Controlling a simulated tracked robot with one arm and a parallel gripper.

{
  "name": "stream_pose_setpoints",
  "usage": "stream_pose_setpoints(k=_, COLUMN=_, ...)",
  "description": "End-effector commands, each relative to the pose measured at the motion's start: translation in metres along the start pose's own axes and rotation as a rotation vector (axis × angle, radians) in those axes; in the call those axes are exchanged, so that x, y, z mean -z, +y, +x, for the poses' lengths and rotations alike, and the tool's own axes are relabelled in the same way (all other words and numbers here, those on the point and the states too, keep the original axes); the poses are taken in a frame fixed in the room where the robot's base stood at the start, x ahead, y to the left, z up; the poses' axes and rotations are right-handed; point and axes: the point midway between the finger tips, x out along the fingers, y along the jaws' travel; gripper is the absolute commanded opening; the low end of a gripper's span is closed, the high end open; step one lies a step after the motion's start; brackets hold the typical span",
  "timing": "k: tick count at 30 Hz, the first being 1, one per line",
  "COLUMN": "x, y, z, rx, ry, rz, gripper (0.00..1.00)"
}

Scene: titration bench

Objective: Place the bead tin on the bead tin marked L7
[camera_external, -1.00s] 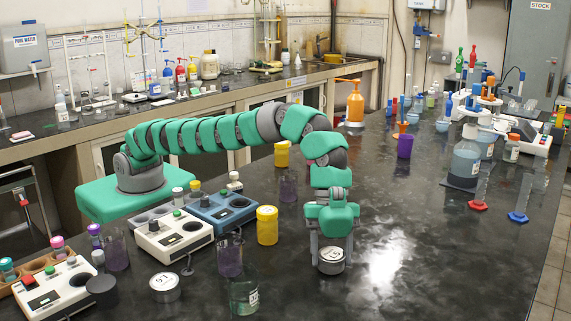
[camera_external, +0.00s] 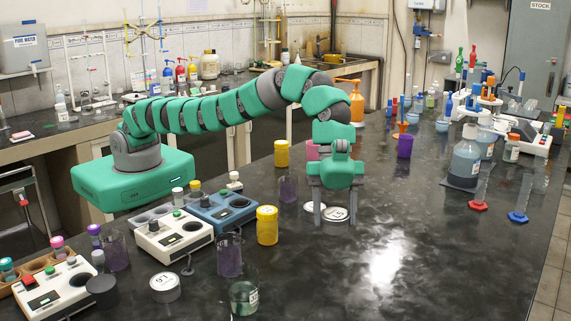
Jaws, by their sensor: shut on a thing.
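My gripper (camera_external: 336,212) points down over the dark bench, its two fingers on either side of a low round tin (camera_external: 337,215) with a white, marked lid. The gripper is shut on this tin; whether it is clear of the bench is hard to tell. A second pale lid (camera_external: 310,206) shows just left of it, partly hidden by the left finger. Another low round tin (camera_external: 165,288) with a white, marked lid stands at the front left, apart from the gripper. The lid markings are too small to read surely.
A yellow jar (camera_external: 267,225) and a purple-filled beaker (camera_external: 229,255) stand left of the gripper. A greenish beaker (camera_external: 243,298) is at the front, near the front-left tin. A black round piece (camera_external: 102,290) lies left of that tin.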

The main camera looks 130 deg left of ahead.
Motion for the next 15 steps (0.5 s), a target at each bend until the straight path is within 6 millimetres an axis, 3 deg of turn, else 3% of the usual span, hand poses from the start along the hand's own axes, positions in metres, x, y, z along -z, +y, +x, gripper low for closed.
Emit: stream_pose_setpoints(k=15, x=-0.07, y=-0.025, z=-0.053, rx=0.023, ry=-0.007, rz=-0.043, gripper=0.3)
